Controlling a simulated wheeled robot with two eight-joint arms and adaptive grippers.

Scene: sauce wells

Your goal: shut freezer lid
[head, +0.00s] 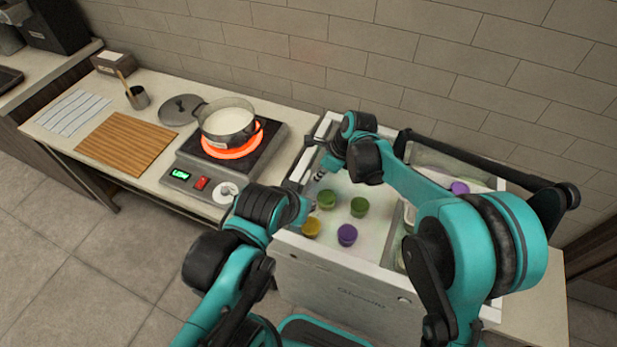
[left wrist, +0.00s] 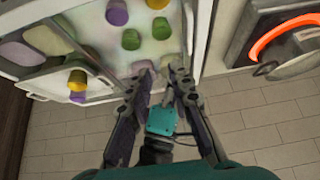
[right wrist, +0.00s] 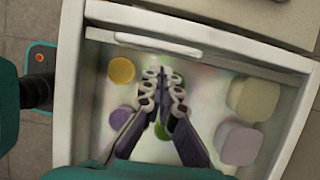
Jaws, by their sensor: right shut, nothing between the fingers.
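The white freezer (head: 345,285) stands in the middle right of the head view. Its left part is uncovered, with green, yellow and purple-topped tubs inside. The lid is hard to make out; my right arm covers much of the freezer's right part. My right gripper (right wrist: 163,80) is shut and empty, over the freezer opening in the right wrist view. A white bar (right wrist: 155,42) runs along the opening's upper side there. My left gripper (left wrist: 160,77) is open and empty at the freezer's edge in the left wrist view.
Left of the freezer, a pot (head: 228,122) sits on a glowing red burner. A black bar (head: 480,160) spans the freezer's back right. A tiled wall is behind.

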